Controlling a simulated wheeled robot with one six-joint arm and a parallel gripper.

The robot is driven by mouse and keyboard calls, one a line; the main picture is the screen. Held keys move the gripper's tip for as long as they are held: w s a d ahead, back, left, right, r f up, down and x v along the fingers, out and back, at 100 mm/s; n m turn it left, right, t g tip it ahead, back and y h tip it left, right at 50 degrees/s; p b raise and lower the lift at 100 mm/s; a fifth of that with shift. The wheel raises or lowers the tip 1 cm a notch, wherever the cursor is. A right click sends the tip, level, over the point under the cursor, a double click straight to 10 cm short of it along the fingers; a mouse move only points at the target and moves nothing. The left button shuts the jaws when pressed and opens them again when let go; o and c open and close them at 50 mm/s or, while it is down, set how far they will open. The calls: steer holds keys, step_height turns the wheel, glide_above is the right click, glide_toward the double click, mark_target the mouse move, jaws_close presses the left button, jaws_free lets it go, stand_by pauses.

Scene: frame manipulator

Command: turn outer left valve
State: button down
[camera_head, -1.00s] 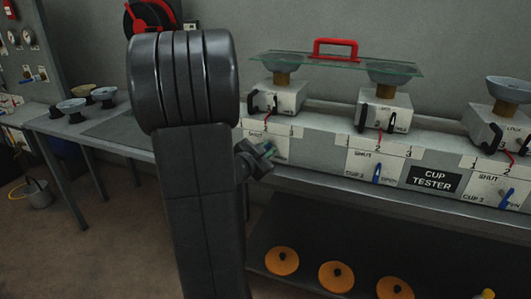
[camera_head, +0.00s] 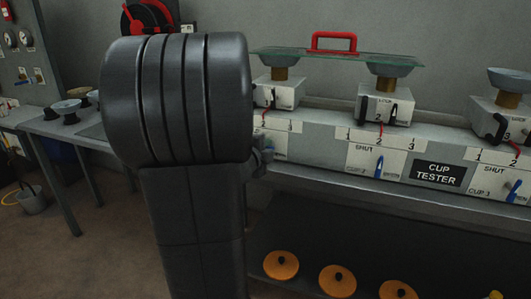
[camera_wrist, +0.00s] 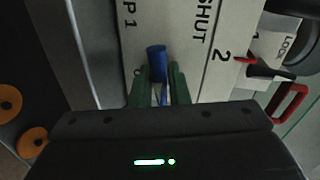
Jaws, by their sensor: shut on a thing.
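The outer left valve's blue handle (camera_wrist: 156,55) shows in the wrist view on the white panel under the lettering "P 1", with "SHUT" to the right. The two green fingers of my gripper (camera_wrist: 160,74) stand on either side of the handle and are shut on it. The handle points roughly up the wrist picture, along the labels. In the head view my dark arm covers most of this valve's panel (camera_head: 280,146), and the handle and fingers are hidden there.
The cup 2 valve (camera_head: 379,163) and cup 3 valve (camera_head: 513,190) have blue handles farther right. Cups stand above, with a glass plate and red handle (camera_head: 334,42) across two. Orange discs (camera_head: 281,265) lie on the shelf below. A side table (camera_head: 68,130) stands left.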

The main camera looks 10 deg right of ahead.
steer(key=shift+f+m+b, duration=0.15)
steer(key=shift+m+b, duration=0.2)
steer(key=shift+m, duration=0.15)
stand_by(0.3)
steer(key=c, duration=1.7)
jaws_free()
steer(key=p+v, duration=0.3)
steer(key=v, duration=1.1)
steer(key=shift+d, duration=0.1)
